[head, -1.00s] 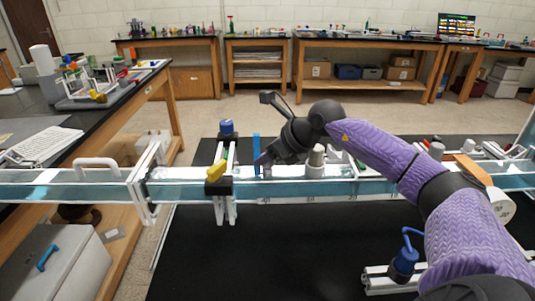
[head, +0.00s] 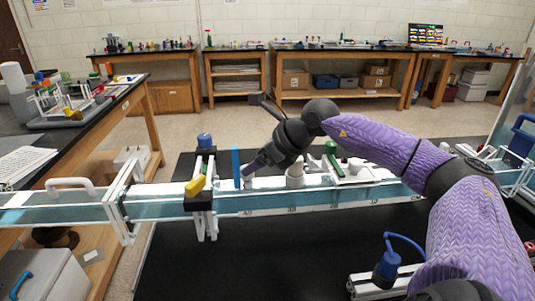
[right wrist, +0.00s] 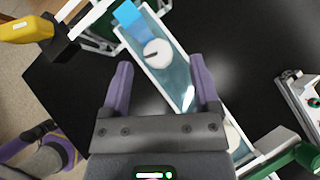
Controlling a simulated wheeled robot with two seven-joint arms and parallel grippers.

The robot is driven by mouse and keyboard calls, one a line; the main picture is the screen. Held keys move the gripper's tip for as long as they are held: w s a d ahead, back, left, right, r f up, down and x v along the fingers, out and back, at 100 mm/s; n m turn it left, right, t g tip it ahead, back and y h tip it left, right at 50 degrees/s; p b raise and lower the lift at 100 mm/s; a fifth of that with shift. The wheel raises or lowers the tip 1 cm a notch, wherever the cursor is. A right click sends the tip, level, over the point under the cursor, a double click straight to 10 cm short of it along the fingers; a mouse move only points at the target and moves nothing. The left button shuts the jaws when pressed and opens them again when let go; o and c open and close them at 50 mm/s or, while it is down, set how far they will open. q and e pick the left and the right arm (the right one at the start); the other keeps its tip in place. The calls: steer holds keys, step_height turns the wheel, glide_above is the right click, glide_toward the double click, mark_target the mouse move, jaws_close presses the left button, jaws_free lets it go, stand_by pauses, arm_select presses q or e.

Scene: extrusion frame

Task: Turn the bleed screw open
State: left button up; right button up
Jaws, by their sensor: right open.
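A round white slotted knob, which looks like the bleed screw (right wrist: 157,53), sits on the clear channel in the right wrist view, close to a blue strip. My right gripper (right wrist: 161,75) is open, with its two purple fingers apart. In that view the screw shows between and just beyond the fingertips, with nothing gripped. In the head view my right gripper (head: 250,170) points down at the channel (head: 290,200), just right of the upright blue strip (head: 236,166). Whether a finger touches the screw cannot be told.
A yellow-handled clamp (head: 195,186) with a blue knob (head: 204,141) stands left of the strip. A white round fitting (head: 295,176) and a green-handled part (head: 331,150) are to the right.

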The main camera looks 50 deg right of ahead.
steer(key=b+v, duration=0.1)
steer(key=v, duration=0.2)
steer(key=shift+s+b, duration=0.15)
steer(key=shift+b, duration=0.25)
steer(key=v, duration=0.3)
steer(key=shift+r, duration=0.15)
